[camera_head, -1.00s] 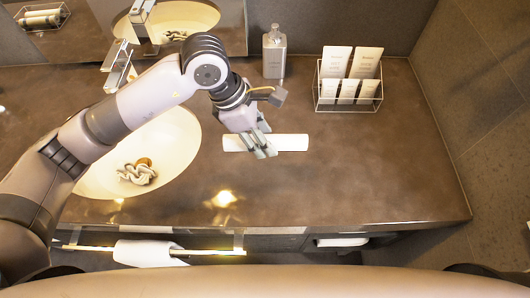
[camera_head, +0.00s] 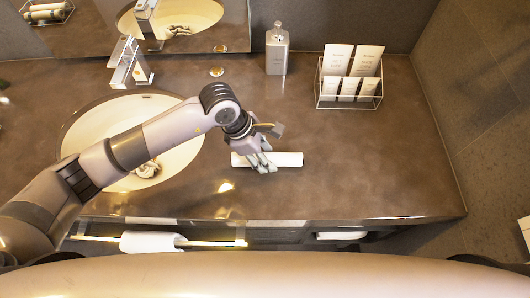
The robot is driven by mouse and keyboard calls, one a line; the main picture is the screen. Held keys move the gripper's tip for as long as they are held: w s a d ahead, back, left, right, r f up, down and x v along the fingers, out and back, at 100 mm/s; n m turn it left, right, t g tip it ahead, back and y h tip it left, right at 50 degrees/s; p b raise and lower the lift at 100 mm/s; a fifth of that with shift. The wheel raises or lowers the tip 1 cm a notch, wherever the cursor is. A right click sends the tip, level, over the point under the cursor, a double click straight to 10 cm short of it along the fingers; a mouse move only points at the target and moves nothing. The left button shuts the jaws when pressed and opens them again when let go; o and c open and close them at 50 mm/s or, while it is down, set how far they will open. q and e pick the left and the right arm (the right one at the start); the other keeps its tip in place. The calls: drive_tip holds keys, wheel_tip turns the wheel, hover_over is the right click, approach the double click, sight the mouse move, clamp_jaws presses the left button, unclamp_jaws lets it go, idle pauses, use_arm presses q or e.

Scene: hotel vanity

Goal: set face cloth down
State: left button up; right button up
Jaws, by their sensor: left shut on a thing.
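The face cloth (camera_head: 288,159) is a white, narrow roll lying crosswise over the middle of the brown counter (camera_head: 370,170), to the right of the sink. My right gripper is not in view.
A grey soap dispenser (camera_head: 277,52) stands at the back, and a wire rack (camera_head: 348,101) of white packets stands back right. The sink (camera_head: 85,130) is left, partly behind my arm. A towel (camera_head: 150,242) hangs on the front rail. The counter right of the cloth is clear.

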use_arm(q)
drive_tip(key=o, duration=1.1)
drive_tip(key=shift+c, duration=0.2)
drive_tip(key=b+v, duration=0.3)
drive_tip(key=v, duration=0.9)
drive_tip(key=shift+b, duration=0.35)
drive_tip(key=shift+a, duration=0.1)
